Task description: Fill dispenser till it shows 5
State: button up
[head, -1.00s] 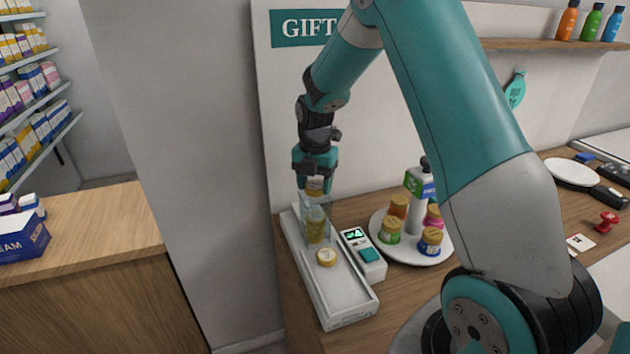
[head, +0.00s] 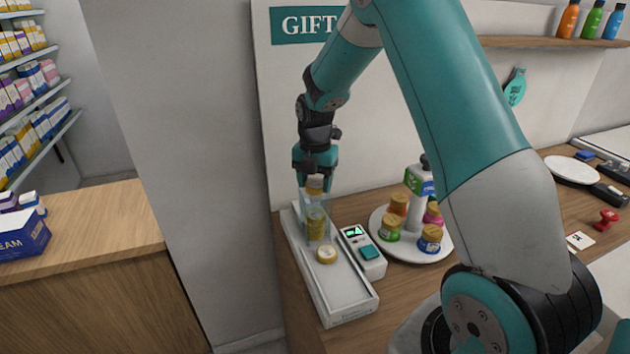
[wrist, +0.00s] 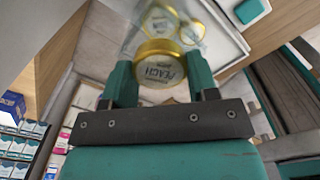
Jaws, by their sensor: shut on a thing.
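My gripper (head: 315,176) is shut on a gold-lidded tin (head: 315,185) at the top of the dispenser's clear upright tube (head: 304,213). In the wrist view my gripper (wrist: 160,85) has this tin (wrist: 160,62) between its fingers, and its lid reads PEACH. Gold and yellowish tin shapes (head: 317,222) show through the tube wall below. Another gold-lidded tin (head: 326,254) sits on the white dispenser tray (head: 345,290) just in front of the tube. The small display (head: 353,232) beside the tray is lit green; its figure is too small to read surely.
A teal button (head: 370,253) is on the display unit. A round white stand (head: 405,255) with several coloured, gold-lidded jars stands close on the right. A grey wall (head: 190,150) rises to the left. A red stamp-like object (head: 607,221) lies far right.

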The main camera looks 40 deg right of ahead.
jog(key=o, duration=1)
notch_tip(320, 180, up, 17)
jog(key=b, duration=0.3)
jog(key=shift+r, duration=0.2)
jog(key=shift+s+a, duration=0.1)
jog(key=s+a+f+m+y, duration=0.1)
jog(key=s+a+m, duration=0.5)
jog(key=s+a, duration=0.2)
jog(key=s+a+f+m+y, duration=0.1)
jog(key=s+a+f+m, duration=0.1)
jog(key=s+a+m, duration=0.3)
jog(key=s+a+f+m+y, duration=0.1)
jog(key=s+a+m+y, duration=0.1)
jog(key=s+a+m, duration=0.4)
jog(key=shift+s+a+f+m, duration=0.15)
jog(key=shift+s+a, duration=0.65)
jog(key=shift+s, duration=0.7)
jog(key=shift+s+a+f+m, duration=0.1)
jog(key=shift+s+a, duration=0.75)
jog(key=shift+s, duration=0.65)
jog(key=shift+s+a+f+m, duration=0.15)
jog(key=shift+s+a, duration=0.65)
jog(key=shift+s, duration=0.7)
